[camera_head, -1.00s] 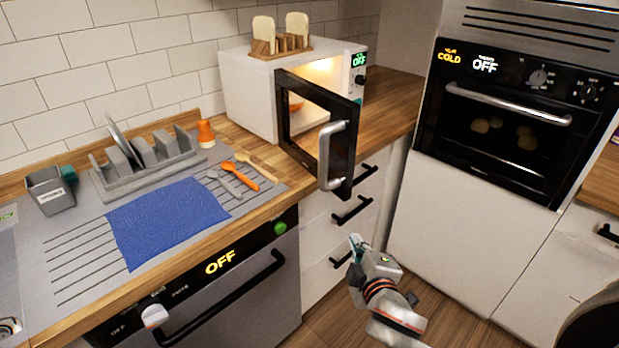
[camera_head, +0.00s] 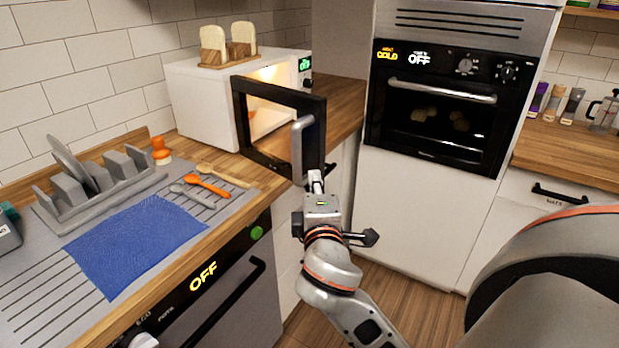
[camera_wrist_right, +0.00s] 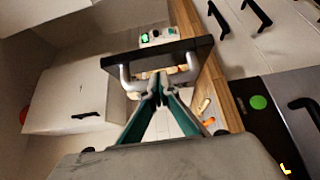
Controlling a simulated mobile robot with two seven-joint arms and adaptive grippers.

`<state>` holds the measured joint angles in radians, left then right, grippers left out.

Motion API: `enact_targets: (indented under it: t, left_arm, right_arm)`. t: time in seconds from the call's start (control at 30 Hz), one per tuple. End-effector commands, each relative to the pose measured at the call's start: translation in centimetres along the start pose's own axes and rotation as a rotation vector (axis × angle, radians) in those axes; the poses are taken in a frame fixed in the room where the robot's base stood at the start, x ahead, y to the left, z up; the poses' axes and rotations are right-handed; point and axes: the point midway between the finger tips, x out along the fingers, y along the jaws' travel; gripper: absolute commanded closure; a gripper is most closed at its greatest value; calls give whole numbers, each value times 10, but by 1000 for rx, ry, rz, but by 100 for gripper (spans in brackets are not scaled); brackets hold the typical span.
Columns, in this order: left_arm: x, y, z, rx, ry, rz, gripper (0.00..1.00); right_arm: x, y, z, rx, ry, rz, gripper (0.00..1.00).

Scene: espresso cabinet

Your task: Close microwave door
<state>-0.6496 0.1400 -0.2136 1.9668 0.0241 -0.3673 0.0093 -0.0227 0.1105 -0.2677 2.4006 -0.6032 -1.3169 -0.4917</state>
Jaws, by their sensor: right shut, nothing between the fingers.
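The white microwave (camera_head: 205,108) stands on the wooden counter with its door open and its lit inside showing. Its black-framed door (camera_head: 240,118) sticks out over the counter's front edge, with a grey upright handle (camera_head: 298,148) on the near side. My right gripper (camera_head: 316,180) is shut and empty, just below the door's lower corner by the handle. In the right wrist view, the closed fingertips (camera_wrist_right: 160,78) point at the door (camera_wrist_right: 165,52) and lie between the ends of its handle (camera_wrist_right: 126,82). Whether they touch it is unclear. My left gripper is out of view.
A toast rack (camera_head: 228,60) with bread sits on the microwave. Orange and wooden utensils (camera_head: 208,185), a blue cloth (camera_head: 135,240) and a grey dish rack (camera_head: 100,185) lie left of the door. A wall oven (camera_head: 440,110) stands to the right. Drawers are below the counter.

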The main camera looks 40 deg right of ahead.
Motion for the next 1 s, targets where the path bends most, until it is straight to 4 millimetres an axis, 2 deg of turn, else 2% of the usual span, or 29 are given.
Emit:
enact_targets:
  t: [0.2,0.43,0.63,1.0]
  left_arm:
    - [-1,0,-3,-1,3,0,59]
    - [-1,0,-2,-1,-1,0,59]
    - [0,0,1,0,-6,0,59]
    - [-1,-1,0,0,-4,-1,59]
  right_arm:
    - [40,2,1,-2,-2,4,100]
    - [72,0,0,-2,-1,1,100]
    - [82,0,0,1,0,0,100]
    - [83,0,1,1,2,-1,100]
